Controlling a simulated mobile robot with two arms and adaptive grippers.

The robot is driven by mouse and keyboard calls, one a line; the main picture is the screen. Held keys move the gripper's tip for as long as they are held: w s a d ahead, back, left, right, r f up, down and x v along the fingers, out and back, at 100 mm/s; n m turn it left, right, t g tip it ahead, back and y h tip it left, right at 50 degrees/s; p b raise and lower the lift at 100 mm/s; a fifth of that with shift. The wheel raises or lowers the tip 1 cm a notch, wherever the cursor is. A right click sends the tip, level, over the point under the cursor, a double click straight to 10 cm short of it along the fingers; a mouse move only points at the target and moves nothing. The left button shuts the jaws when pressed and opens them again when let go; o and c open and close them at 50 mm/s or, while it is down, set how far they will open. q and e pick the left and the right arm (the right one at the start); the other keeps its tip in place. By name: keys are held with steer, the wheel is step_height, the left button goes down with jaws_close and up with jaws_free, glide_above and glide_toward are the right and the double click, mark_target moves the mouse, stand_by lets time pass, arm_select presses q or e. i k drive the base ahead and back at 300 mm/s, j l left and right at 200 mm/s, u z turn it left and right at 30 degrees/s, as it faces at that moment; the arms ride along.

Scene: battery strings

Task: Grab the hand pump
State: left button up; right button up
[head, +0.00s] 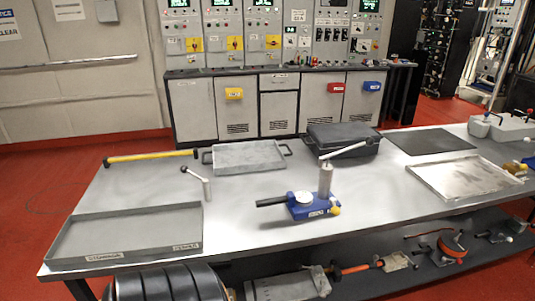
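The hand pump (313,206) stands on the near middle part of the metal table (238,222). It has a blue base, a round white gauge, an upright grey cylinder and a long pale lever slanting up to the right. A black handle sticks out from its base to the left, and a yellow knob is at its right. Nothing holds it. Neither of my grippers is in view.
Left are a shallow tray (130,249), a small lever tool (205,188) and a yellow-handled tool (150,156). Behind the pump are a handled tray (250,169) and a black case (343,132). A silver tray (466,193) lies right. The table is clear around the pump.

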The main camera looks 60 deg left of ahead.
mark_target(302, 205)
steer(key=u, duration=1.6)
steer(key=i+j, duration=0.15)
steer(key=i+l+z, duration=0.05)
steer(key=i, duration=0.05)
